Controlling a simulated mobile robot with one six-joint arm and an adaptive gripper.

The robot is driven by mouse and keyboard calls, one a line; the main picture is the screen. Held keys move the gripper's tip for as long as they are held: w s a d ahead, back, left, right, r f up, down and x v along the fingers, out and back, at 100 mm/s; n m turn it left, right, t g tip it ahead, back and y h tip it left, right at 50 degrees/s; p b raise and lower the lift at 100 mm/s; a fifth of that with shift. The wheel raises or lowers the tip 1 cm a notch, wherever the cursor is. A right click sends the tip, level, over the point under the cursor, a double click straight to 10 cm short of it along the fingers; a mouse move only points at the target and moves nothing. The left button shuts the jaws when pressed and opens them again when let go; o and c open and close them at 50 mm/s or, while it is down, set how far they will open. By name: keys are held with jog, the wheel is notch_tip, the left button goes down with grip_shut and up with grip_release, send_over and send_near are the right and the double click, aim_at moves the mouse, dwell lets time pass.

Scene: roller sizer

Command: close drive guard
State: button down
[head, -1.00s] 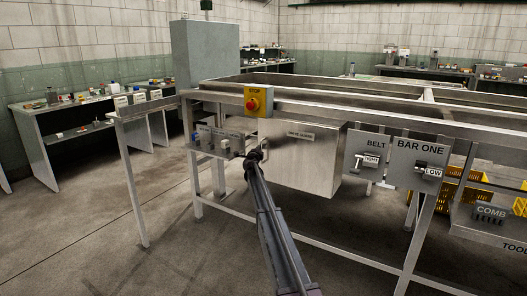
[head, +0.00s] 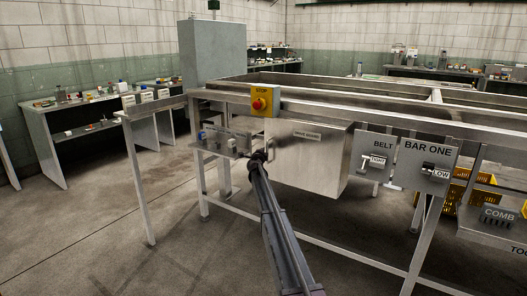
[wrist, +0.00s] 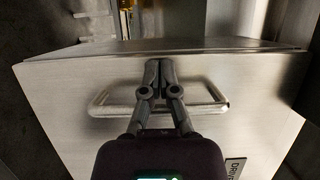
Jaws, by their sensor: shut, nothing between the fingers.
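The drive guard (head: 308,160) is a brushed-metal box with a small label, set under the near rail of the sizer frame. In the wrist view its metal panel (wrist: 62,100) fills most of the picture, with a bar handle (wrist: 104,108) across it and a dark label at lower right. My gripper (head: 258,156) is at the guard's left side in the head view. In the wrist view my gripper (wrist: 160,66) is shut and empty, its fingers crossing in front of the handle's middle. I cannot tell whether they touch the panel or handle. The guard's hinge side is hidden.
A yellow box with a red stop button (head: 261,103) sits on the rail above. A small control panel (head: 224,143) is left of my gripper. BELT (head: 374,157) and BAR ONE (head: 427,162) panels are at right. Frame legs stand around. Floor at left is open.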

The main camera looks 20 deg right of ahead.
jog(key=s+a, duration=0.8)
jog(key=a, duration=0.1)
jog(key=shift+a, duration=0.25)
jog(key=shift+s+r, duration=0.1)
